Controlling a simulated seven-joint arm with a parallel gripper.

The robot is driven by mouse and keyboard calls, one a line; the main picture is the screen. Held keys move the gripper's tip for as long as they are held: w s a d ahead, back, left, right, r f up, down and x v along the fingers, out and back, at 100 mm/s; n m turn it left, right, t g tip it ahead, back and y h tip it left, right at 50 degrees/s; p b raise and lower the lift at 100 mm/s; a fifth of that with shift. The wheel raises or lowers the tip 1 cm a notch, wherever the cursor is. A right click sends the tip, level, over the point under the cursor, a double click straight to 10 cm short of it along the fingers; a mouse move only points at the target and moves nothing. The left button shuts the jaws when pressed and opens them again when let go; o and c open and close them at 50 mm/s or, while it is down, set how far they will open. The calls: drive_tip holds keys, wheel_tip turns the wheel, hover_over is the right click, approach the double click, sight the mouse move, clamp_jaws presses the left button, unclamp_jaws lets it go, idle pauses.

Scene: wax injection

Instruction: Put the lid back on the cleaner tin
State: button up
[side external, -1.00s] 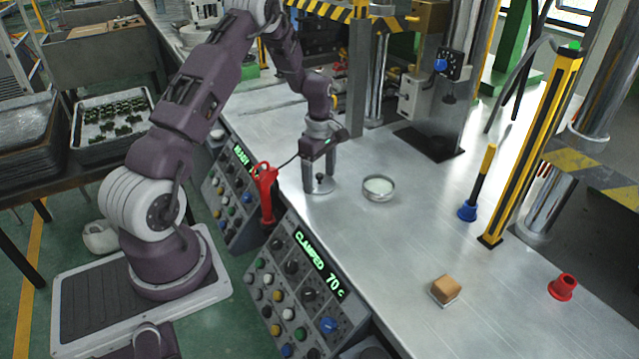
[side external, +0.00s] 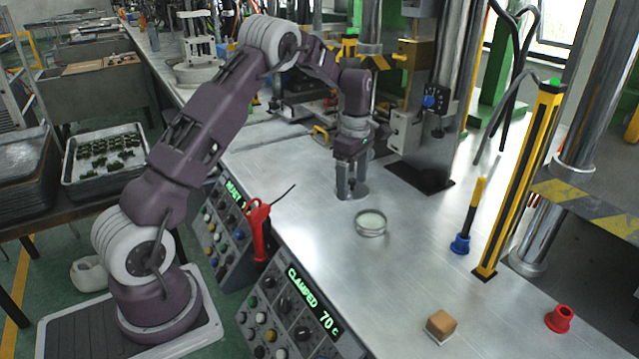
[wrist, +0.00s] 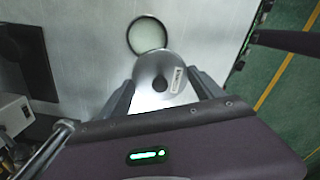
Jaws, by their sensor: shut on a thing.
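The lid (side external: 359,194) is a silver disc with a dark knob. My gripper (side external: 351,190) is shut on the lid, with one finger on each side of the knob. In the wrist view, the lid (wrist: 172,97) lies between the fingers (wrist: 161,82), and a small label shows on it. The lid looks level and close to the bench top; I cannot tell if it touches. The open tin (side external: 370,230), round with pale contents, stands just in front and slightly right of the lid. In the wrist view, the tin (wrist: 147,36) is just beyond the lid's edge, apart or nearly so.
Control panels (side external: 290,310) and a red holder (side external: 258,228) line the near edge. A machine column (side external: 428,130) stands behind. The bench around the tin is clear.

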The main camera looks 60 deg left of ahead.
drive_tip(key=w+d, duration=0.2)
drive_tip(key=d, duration=0.1)
drive_tip(key=w+d, duration=0.1)
drive_tip(key=shift+w+d+f, duration=0.2)
drive_tip(key=shift+w+d, duration=0.05)
drive_tip(key=shift+f, duration=3.05)
drive_tip(key=shift+f, duration=0.15)
drive_tip(key=o, duration=1.4)
drive_tip(key=shift+r, duration=3.55)
